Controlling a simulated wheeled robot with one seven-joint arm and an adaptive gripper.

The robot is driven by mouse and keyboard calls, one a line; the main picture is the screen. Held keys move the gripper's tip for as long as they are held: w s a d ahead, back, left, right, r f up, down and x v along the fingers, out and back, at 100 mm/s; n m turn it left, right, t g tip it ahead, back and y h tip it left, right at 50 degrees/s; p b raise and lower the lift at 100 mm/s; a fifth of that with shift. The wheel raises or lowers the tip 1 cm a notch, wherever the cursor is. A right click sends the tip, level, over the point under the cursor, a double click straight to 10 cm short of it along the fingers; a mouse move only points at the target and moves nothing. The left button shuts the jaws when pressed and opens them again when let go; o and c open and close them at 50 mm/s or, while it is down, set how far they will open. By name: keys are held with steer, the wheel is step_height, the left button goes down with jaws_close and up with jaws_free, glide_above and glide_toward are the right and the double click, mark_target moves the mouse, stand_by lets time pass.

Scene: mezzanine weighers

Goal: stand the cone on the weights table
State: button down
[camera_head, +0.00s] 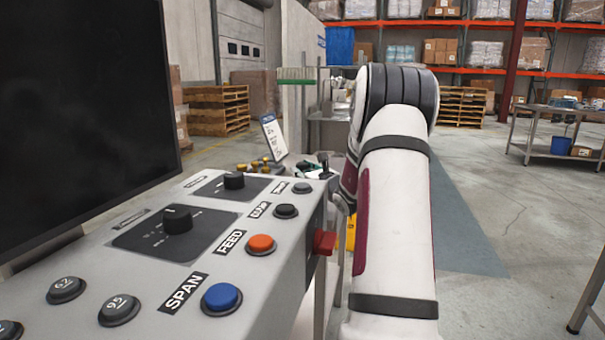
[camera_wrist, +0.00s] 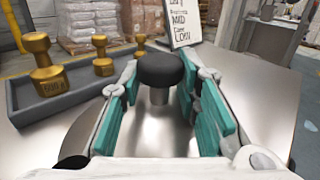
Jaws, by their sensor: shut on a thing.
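In the wrist view, the cone shows as a shiny metal body (camera_wrist: 158,125) with a black knob (camera_wrist: 160,70) on a short stem. My gripper (camera_wrist: 160,88) has its teal-padded fingers on either side of the knob and stem, shut on the cone. The weights table appears as a steel top (camera_wrist: 262,88) around and beyond the cone. I cannot tell whether the cone's base touches it. In the head view my gripper (camera_head: 318,166) is small, beyond the console, and the cone is not clear there.
A grey tray (camera_wrist: 75,113) with brass weights (camera_wrist: 46,68) stands at the left in the wrist view. A written sign (camera_wrist: 183,22) stands behind. In the head view, a button console (camera_head: 225,275) fills the near left. Open floor (camera_head: 505,215) lies right of my arm.

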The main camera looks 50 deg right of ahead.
steer(key=c, duration=1.2)
jaws_free()
steer(key=shift+s, duration=0.1)
steer(key=p+v, duration=0.1)
steer(key=v, duration=1.1)
steer(key=shift+p, duration=0.3)
